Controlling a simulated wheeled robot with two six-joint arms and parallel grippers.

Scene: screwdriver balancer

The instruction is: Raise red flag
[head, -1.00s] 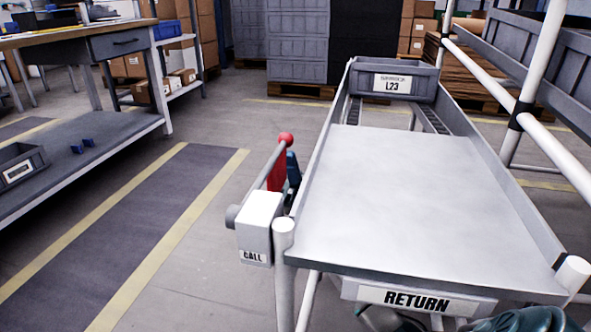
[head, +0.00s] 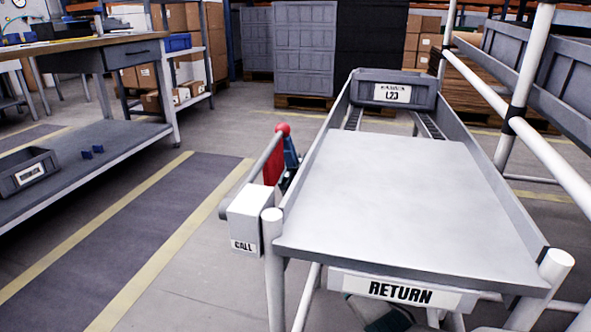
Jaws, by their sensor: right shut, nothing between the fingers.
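The red flag (head: 273,165) hangs below a grey lever with a red ball (head: 283,129) at its far end. The lever starts at the left of the white CALL box (head: 251,217) and points away from me. A small blue object (head: 290,153) shows just behind the flag, partly covered. My right gripper (head: 388,319) seems to be the dark teal shape low at the bottom edge, under the RETURN sign, well apart from the flag. Most of it is hidden or cut off; it is shut and empty. My left gripper is not in view.
The grey sloped RETURN tray (head: 390,205) fills the middle right, with a grey L23 bin (head: 393,91) behind it. White posts and rails (head: 520,100) stand at right. A workbench (head: 85,150) is at left. The floor left of the CALL box is clear.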

